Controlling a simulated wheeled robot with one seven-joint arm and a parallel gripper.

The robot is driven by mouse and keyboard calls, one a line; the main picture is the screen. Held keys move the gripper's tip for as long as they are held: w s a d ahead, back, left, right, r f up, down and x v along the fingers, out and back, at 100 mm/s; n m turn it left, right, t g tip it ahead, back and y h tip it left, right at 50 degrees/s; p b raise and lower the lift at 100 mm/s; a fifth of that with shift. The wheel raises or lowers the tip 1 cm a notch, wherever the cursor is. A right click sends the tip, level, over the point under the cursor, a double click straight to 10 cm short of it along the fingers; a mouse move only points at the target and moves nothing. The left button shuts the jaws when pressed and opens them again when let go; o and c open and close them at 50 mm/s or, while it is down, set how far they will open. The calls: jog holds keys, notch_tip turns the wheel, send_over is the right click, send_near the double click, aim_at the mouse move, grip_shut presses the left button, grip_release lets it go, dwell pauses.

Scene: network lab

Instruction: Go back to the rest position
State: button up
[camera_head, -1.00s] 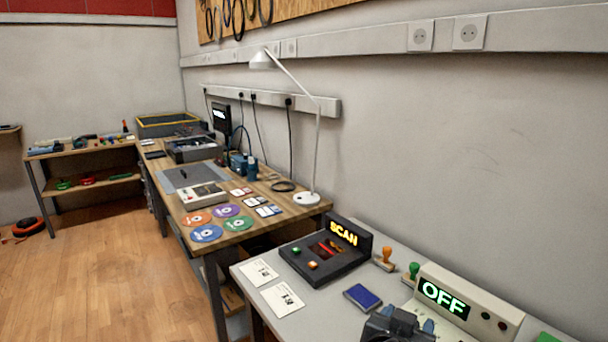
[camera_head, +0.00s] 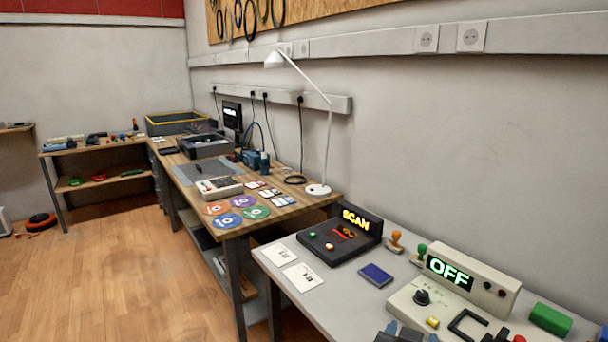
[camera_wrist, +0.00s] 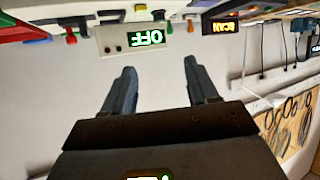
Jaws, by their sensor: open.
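My gripper shows in the wrist view (camera_wrist: 159,66) with its two grey-blue fingers spread apart and nothing between them. In the head view, only the dark fingertips (camera_head: 398,335) show at the bottom edge, in front of the near grey table (camera_head: 335,292). The rest of my arm is out of that view. The wrist picture is upside down, with the OFF display box (camera_wrist: 145,38) beyond the fingers and apart from them.
The near table holds a black SCAN device (camera_head: 340,240), a control box with an OFF display (camera_head: 450,273), a blue pad (camera_head: 376,275), two stamps and a green block (camera_head: 551,319). A wooden bench (camera_head: 285,212) with a white lamp (camera_head: 328,150) stands beyond. Open floor (camera_head: 110,280) lies left.

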jog(key=s+d+f+n+t+y+b, duration=0.1)
jog(key=s+d+f+n+y+b, duration=0.15)
jog(key=s+f, duration=0.55)
jog(key=s+d+f+n+y+b, duration=0.1)
jog(key=s+f+n+y, duration=0.3)
jog(key=s, duration=0.9)
jog(key=s+r+t+b, duration=0.1)
jog(key=s+r, duration=0.3)
jog(key=s, duration=0.6)
jog(key=s+r+t+b, duration=0.1)
jog(key=s+r, duration=0.3)
jog(key=s, duration=0.5)
jog(key=shift+s+r+m, duration=0.35)
jog(key=shift+m, duration=0.1)
jog(key=shift+d, duration=0.1)
